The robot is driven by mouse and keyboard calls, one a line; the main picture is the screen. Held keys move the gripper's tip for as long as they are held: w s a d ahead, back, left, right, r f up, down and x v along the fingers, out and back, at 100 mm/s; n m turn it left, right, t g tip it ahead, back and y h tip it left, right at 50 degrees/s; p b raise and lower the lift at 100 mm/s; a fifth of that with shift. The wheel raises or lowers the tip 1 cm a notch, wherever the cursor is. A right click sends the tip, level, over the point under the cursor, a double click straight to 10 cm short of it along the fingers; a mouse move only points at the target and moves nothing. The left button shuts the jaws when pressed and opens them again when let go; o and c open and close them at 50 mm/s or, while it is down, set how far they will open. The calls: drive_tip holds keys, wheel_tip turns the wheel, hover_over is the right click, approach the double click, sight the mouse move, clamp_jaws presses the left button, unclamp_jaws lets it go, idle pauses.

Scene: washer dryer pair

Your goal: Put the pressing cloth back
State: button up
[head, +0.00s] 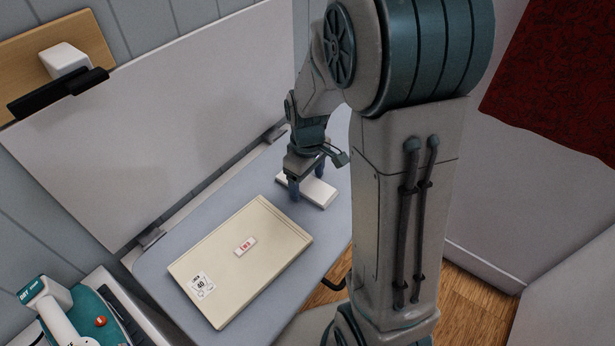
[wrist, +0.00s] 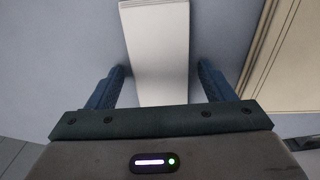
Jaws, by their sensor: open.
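A white, flat, folded piece that looks like the pressing cloth (head: 318,193) lies on the grey-blue fold-down board (head: 240,187), to the right of a beige flat box (head: 222,257). My gripper (head: 307,182) is over the cloth, pointing down. In the wrist view the cloth (wrist: 155,45) runs between the two blue fingers of my gripper (wrist: 160,75), with a narrow gap on each side. The gripper is open and holds nothing. The near end of the cloth is hidden behind the gripper body.
The beige box has a printed label and a small red-and-white tag on top. A white panel (head: 150,120) stands upright behind the board. A teal-and-white iron-like item (head: 55,310) is at the lower left. A dark red cloth (head: 565,85) hangs at the upper right.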

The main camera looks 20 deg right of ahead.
sight(307, 183)
drive_tip(key=shift+r, duration=0.15)
wheel_tip(307, 183, up, 11)
drive_tip(key=s+r+m+t, duration=0.2)
drive_tip(key=s+m, duration=0.5)
drive_tip(key=s, duration=0.6)
drive_tip(key=shift+s+a+t, duration=0.15)
drive_tip(key=shift+s+t, duration=0.25)
drive_tip(key=shift+t, duration=0.1)
